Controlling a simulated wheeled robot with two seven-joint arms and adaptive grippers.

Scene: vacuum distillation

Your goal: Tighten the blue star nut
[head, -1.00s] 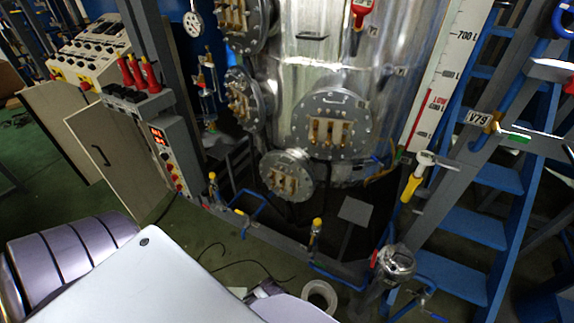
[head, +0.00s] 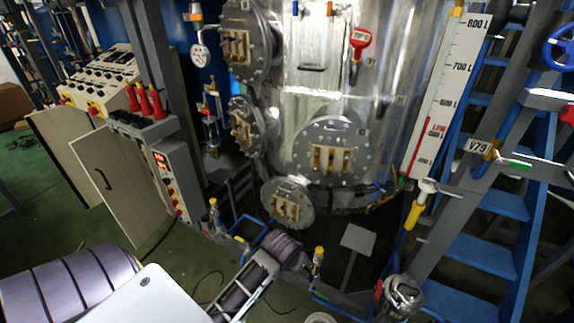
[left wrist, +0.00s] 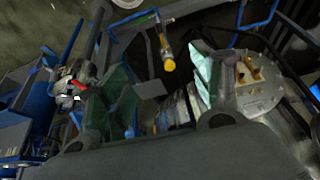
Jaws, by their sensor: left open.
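I cannot pick out a blue star nut for sure in either view. A blue handwheel (head: 560,45) shows at the upper right edge of the head view, but I cannot tell if it has a star shape. My left gripper (head: 290,247) is in the lower middle of the head view, in front of the steel tank. In the left wrist view, its two greenish fingers (left wrist: 163,62) are spread apart and hold nothing. A yellow-capped valve (left wrist: 168,64) shows between them, beyond the tips. My right gripper is in neither view.
The steel tank (head: 400,110) with bolted flanges fills the middle. A blue stair (head: 480,255) and a level scale (head: 455,75) stand on the right. A control cabinet (head: 110,180) stands left. A yellow-capped valve (head: 318,262) and blue pipes line the tank's front.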

